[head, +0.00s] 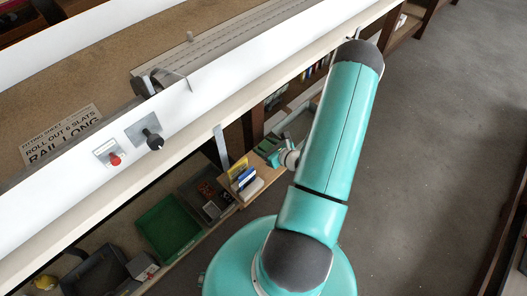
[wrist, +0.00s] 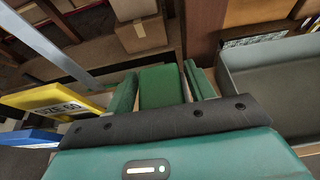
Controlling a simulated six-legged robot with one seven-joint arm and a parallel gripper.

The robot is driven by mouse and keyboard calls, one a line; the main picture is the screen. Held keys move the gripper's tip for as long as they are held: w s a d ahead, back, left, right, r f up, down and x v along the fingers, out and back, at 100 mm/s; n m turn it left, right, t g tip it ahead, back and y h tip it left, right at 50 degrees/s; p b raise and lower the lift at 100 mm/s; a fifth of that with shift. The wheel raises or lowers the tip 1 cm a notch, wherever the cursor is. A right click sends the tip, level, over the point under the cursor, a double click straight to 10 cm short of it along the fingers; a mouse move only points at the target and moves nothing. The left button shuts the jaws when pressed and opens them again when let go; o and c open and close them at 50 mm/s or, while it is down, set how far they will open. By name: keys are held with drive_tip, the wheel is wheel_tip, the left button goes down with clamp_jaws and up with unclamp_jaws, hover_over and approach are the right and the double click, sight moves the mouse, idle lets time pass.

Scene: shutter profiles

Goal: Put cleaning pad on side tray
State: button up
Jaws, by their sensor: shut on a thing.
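In the wrist view my gripper (wrist: 160,78) has its two green fingers on either side of a green block, which looks like the cleaning pad (wrist: 160,88). The gripper is shut on it. A grey, shallow-walled tray (wrist: 262,82), likely the side tray, is to the right of the fingers, and the pad is outside it. In the head view my gripper (head: 274,154) is small and partly hidden beside the wooden shelf, and the pad cannot be told apart there. The grey tray (head: 297,126) shows beyond the gripper, partly covered by my arm.
A yellow block (wrist: 62,101) marked with a size and a blue block (wrist: 32,137) stand left of the gripper. A cardboard box (wrist: 142,34) lies beyond. A green bin (head: 168,228) and dark bins are below the long white bench edge (head: 215,85). Open floor lies right.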

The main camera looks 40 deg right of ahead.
drive_tip(key=shift+w+a+f, duration=0.2)
drive_tip(key=shift+f, duration=0.15)
drive_tip(key=shift+w+f, duration=0.1)
drive_tip(key=shift+f, duration=1.5)
drive_tip(key=o, duration=1)
drive_tip(key=shift+f, duration=0.1)
drive_tip(key=shift+s+r, duration=0.25)
drive_tip(key=v, duration=1.1)
drive_tip(key=shift+s+r, duration=0.15)
drive_tip(key=shift+s, duration=0.05)
